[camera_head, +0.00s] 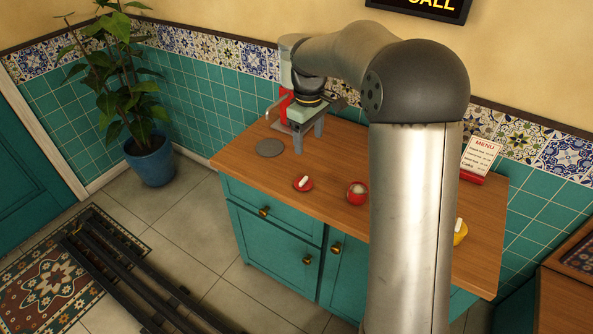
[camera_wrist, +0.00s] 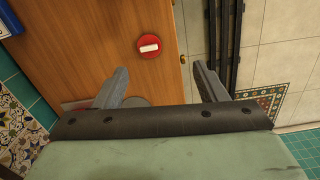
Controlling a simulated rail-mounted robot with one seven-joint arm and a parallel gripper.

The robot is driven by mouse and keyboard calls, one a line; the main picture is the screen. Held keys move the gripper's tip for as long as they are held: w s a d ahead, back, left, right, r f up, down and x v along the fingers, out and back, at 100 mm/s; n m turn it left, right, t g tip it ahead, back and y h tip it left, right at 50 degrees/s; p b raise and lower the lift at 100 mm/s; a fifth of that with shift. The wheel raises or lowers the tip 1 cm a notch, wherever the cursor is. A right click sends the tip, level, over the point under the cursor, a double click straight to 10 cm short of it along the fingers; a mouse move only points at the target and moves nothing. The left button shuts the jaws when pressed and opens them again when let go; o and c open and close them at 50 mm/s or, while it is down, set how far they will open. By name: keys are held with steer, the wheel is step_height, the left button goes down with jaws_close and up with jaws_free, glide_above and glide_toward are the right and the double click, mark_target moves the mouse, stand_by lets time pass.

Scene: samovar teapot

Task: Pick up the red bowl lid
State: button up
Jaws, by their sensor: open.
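The red lid (camera_head: 303,188) is a small round disc with a white bar handle. It lies flat near the front edge of the wooden counter (camera_head: 330,163). It also shows in the wrist view (camera_wrist: 142,53), ahead of the fingers and a little left of the middle between them. My gripper (camera_head: 309,139) is open and points down over the counter, behind the lid and apart from it. In the wrist view my gripper (camera_wrist: 160,70) has nothing between its fingers. A red bowl (camera_head: 357,199) stands right of the lid; something pale shows at its top.
A grey disc (camera_head: 270,148) lies left of my gripper. A red object (camera_head: 285,104) stands behind it, mostly hidden. A yellow item (camera_head: 461,236) is partly hidden by my arm. A menu stand (camera_head: 480,158) is at the back right. The counter around the lid is clear.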

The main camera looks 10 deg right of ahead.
steer(key=n, duration=0.1)
glide_above(305, 180)
step_height(305, 180, down, 3)
steer(key=f, duration=0.3)
steer(key=f+p, duration=0.1)
steer(key=f, duration=0.6)
steer(key=shift+w+d+f+p, duration=0.25)
steer(key=shift+d+f+p, duration=0.05)
steer(key=shift+s+a+f+p, duration=0.15)
steer(key=shift+f+p, duration=0.3)
steer(key=shift+f, duration=1.15)
steer(key=shift+s+a+f+p, duration=0.15)
steer(key=shift+f+p, duration=0.3)
steer(key=shift+f, duration=1.1)
steer(key=shift+w, duration=0.1)
steer(key=c, duration=0.8)
